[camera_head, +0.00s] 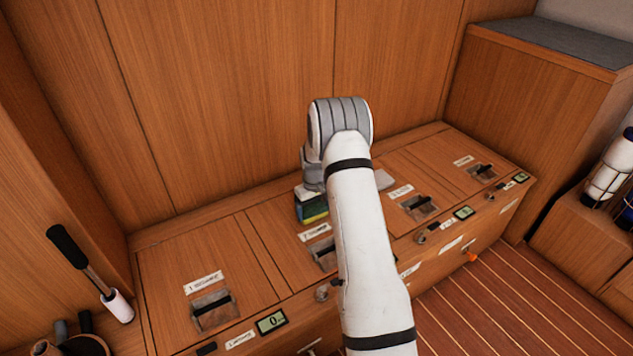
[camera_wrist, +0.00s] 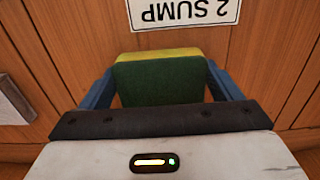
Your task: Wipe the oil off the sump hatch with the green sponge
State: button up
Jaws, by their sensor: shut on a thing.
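My gripper (camera_head: 309,206) is shut on the green sponge (camera_head: 316,207), which has a yellow layer along one side. In the wrist view the sponge (camera_wrist: 160,82) sits between the two blue fingers. The sump hatch (camera_head: 268,232) is the wooden panel beneath my gripper, with a "2 SUMP" label that shows upside down in the wrist view (camera_wrist: 185,12). The sponge is over the hatch, behind the label; I cannot tell whether it touches the wood. No oil shows in either view; my arm and the sponge hide part of the hatch.
Other labelled hatches lie left (camera_head: 190,265) and right (camera_head: 440,165), with recessed latches. A pale flat thing (camera_head: 385,180) lies just right of my arm. A black-handled tool (camera_head: 85,260) stands at the left. A wooden wall rises behind the bench.

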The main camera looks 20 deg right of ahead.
jog(key=shift+w+d, duration=0.2)
jog(key=shift+d, duration=0.95)
jog(key=r, duration=0.1)
jog(key=r+p, duration=0.1)
jog(key=r, duration=0.1)
jog(key=shift+d, duration=0.2)
jog(key=shift+r+p, duration=1.8)
jog(key=shift+r, duration=0.75)
